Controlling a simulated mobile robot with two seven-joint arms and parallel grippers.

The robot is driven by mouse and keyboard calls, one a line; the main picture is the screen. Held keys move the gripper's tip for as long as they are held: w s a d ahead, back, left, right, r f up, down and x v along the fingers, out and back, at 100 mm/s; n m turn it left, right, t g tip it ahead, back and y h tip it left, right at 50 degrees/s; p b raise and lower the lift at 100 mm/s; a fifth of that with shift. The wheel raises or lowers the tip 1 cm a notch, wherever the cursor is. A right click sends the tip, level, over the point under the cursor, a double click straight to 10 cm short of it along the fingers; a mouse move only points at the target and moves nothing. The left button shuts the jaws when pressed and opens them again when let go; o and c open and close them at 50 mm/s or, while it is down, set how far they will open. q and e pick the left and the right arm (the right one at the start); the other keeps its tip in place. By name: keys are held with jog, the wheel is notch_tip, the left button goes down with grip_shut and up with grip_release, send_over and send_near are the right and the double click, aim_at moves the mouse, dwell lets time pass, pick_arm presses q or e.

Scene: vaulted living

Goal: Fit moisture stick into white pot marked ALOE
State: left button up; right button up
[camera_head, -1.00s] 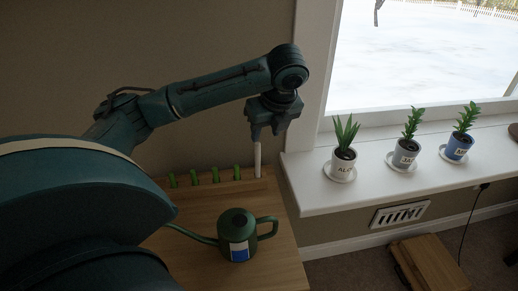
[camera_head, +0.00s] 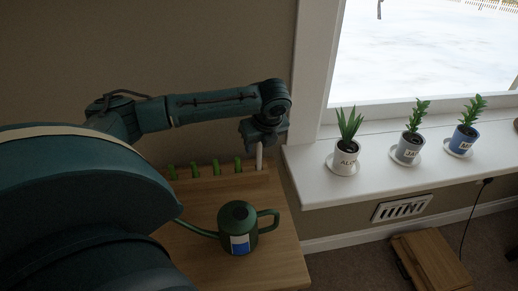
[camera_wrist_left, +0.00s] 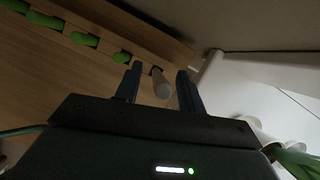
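The white moisture stick (camera_head: 259,159) stands upright at the right end of a wooden rack (camera_head: 228,173). My left gripper (camera_head: 262,143) is lowered over its upper part. In the left wrist view the two fingers (camera_wrist_left: 160,88) are apart, with the white stick (camera_wrist_left: 161,84) between them and gaps on both sides. The white pot marked ALOE (camera_head: 345,160) stands on a saucer on the windowsill, to the right of the gripper, with a spiky plant in it. My right gripper is not in view.
Several green sticks (camera_head: 195,170) stand in the rack left of the white one. A green watering can (camera_head: 238,226) stands on the wooden table in front. A grey pot (camera_head: 407,149) and a blue pot (camera_head: 463,141) stand farther right on the white sill (camera_head: 325,190).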

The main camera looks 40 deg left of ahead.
pick_arm(q)
jog(key=shift+x, duration=0.8)
jog(key=shift+c, duration=0.2)
grip_shut()
